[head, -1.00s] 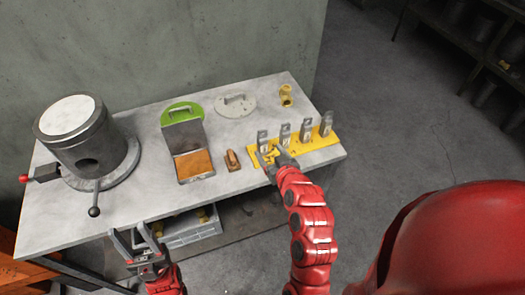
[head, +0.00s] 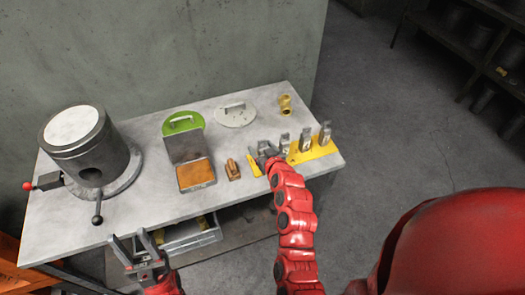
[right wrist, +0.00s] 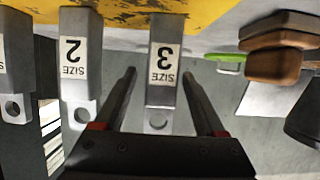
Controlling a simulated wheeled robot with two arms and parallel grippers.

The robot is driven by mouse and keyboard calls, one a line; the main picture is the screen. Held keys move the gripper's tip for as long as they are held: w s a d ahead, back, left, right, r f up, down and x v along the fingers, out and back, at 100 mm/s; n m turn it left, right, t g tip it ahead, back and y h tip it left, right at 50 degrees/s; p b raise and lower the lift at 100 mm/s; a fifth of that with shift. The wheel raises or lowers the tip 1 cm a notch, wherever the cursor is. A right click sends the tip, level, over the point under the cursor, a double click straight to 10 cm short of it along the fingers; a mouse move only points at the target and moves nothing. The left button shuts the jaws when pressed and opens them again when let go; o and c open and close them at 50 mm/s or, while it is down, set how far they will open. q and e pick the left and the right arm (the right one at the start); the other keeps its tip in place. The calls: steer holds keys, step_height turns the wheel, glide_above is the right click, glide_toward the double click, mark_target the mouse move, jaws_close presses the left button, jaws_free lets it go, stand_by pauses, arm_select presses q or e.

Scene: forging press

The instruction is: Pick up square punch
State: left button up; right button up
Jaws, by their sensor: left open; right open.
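Several grey upright bars with a hole in one end stand in a row on a yellow holder (head: 318,151). I take them for the punches; I cannot tell which is square. In the right wrist view, one bar is labelled SIZE 3 (right wrist: 164,88) and another SIZE 2 (right wrist: 76,85). My right gripper (head: 265,151) is at the left end of the row. In the right wrist view its open fingers (right wrist: 158,76) lie either side of the SIZE 3 bar, with visible gaps. My left gripper (head: 138,246) is open and empty at the table's front edge.
On the table (head: 235,205) stand a grey cylinder (head: 85,150) with lever handles, an open box with a green lid (head: 183,123), a brown block (head: 232,170), a round plate (head: 235,115) and a brass fitting (head: 286,105). A grey bin (head: 190,238) sits below.

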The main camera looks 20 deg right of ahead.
steer(key=shift+x, duration=0.9)
steer(key=shift+c, duration=0.3)
jaws_close()
steer(key=shift+a, duration=0.1)
stand_by(0.5)
